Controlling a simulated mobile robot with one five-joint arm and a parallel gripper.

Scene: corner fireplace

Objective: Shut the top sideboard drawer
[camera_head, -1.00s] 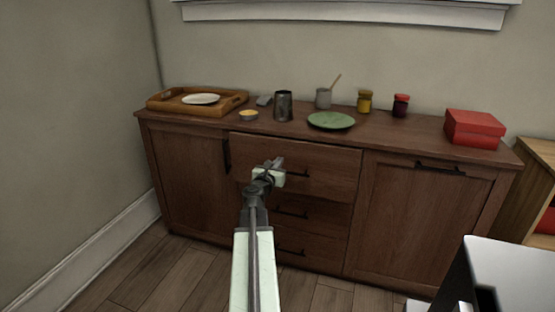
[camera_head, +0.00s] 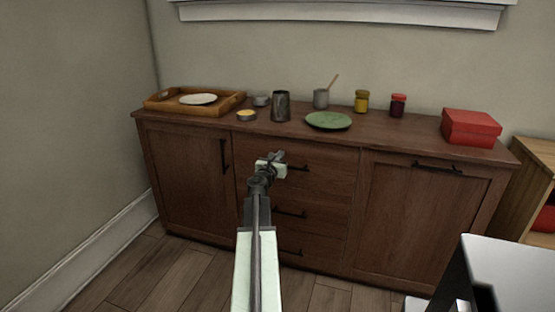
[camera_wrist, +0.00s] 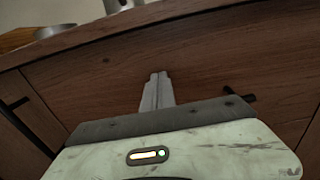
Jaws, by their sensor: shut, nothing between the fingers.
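The brown wooden sideboard (camera_head: 400,215) stands against the wall. Its top drawer (camera_head: 325,175) is in the middle column, and its front looks flush with the cabinet doors beside it. My gripper (camera_head: 278,157) is in front of that drawer, to the left of its dark handle (camera_head: 297,168), part of which my gripper hides. In the wrist view the fingers of my gripper (camera_wrist: 158,78) are together and empty, pointing at the drawer front (camera_wrist: 215,65). They look at or very near the wood; I cannot tell whether they touch.
On the sideboard top are a wooden tray (camera_head: 160,104) with a white plate (camera_head: 198,99), a metal cup (camera_head: 281,107), a green plate (camera_head: 328,121), jars (camera_head: 361,101) and a red box (camera_head: 470,128). A white surface (camera_head: 520,268) stands at lower right.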

